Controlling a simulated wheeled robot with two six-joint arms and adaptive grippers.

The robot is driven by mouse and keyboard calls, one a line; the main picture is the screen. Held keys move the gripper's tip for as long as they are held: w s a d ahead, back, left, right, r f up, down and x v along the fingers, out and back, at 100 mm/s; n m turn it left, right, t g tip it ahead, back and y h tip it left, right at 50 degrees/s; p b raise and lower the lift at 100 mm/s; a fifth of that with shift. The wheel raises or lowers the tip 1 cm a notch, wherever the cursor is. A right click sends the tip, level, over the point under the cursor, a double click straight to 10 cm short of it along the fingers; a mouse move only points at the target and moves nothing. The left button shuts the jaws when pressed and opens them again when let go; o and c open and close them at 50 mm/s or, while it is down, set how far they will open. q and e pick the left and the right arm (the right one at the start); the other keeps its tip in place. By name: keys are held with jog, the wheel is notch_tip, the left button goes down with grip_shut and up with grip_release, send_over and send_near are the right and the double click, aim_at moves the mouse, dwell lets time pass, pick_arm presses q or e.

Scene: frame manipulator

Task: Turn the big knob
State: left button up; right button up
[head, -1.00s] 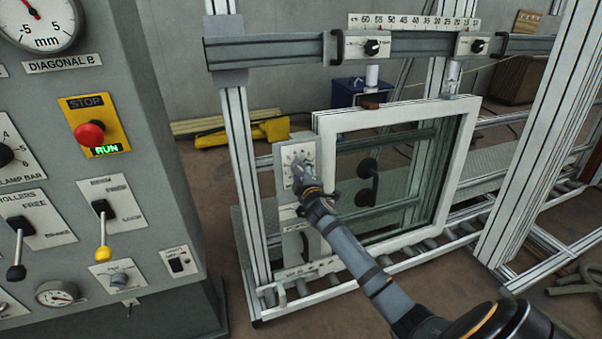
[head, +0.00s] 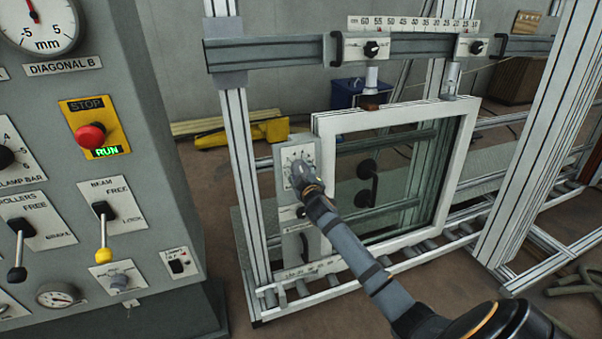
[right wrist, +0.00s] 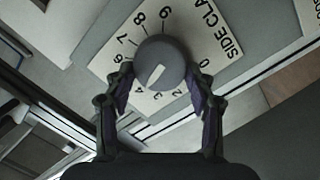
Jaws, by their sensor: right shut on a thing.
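The big knob (right wrist: 160,62) is a round grey knob with a white pointer line, on a white dial plate (right wrist: 120,55) with numbers and the words "SIDE CLA...". In the right wrist view the pointer line points down and left, toward the 3 and 4. My right gripper (right wrist: 161,92) has a finger on each side of the knob and is shut on it. In the head view my right gripper (head: 304,177) covers the knob on the dial plate (head: 291,157) beside the window frame. My left gripper is not in view.
A white window frame (head: 398,112) with a black handle stands right of the dial. An aluminium post (head: 238,150) rises left of it. A grey control panel (head: 150,150) with a red stop button (head: 90,136) fills the left side. Rollers run below.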

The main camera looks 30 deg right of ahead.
jog(key=shift+f, duration=0.15)
jog(key=o, duration=1)
jog(key=shift+o, duration=0.8)
jog(key=v, duration=1.2)
